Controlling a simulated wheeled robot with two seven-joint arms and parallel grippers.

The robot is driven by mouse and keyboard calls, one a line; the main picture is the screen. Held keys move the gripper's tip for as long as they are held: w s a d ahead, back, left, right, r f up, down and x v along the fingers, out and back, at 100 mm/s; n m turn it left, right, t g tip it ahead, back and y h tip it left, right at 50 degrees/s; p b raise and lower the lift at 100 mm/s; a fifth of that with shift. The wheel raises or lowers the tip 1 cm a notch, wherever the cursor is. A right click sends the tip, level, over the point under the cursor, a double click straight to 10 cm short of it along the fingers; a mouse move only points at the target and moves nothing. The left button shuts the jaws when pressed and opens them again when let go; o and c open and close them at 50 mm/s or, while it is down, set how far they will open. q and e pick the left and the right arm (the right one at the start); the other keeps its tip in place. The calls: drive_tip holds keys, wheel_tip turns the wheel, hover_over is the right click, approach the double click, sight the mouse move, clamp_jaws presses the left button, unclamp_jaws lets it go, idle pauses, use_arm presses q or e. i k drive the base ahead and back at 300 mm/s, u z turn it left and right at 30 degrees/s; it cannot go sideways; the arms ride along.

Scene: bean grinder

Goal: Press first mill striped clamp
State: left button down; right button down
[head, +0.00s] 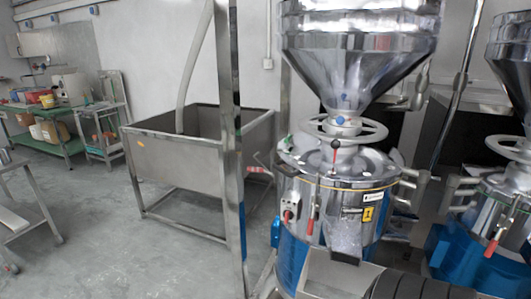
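The first mill (338,195) stands right of centre, a shiny steel drum on a blue base. A large steel hopper (352,65) and a handwheel (344,129) sit above its lid. A red-handled part (310,227) hangs on the drum's front left. Pale fittings (410,185) stick out at its right side. Stripes on any clamp are too small to make out. Neither of my grippers shows.
A second, similar mill (495,205) stands close on the right. A steel post (232,150) rises left of the first mill. A steel tank (175,160) stands behind it. A dark ribbed form (410,287) covers the bottom right. Grey floor (110,250) is open at left.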

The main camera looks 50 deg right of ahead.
sight(257, 169)
drive_tip(key=z, duration=0.8)
drive_tip(key=i, duration=0.9)
drive_tip(key=z, duration=1.4)
drive_tip(key=i, duration=0.35)
drive_tip(key=z, duration=0.3)
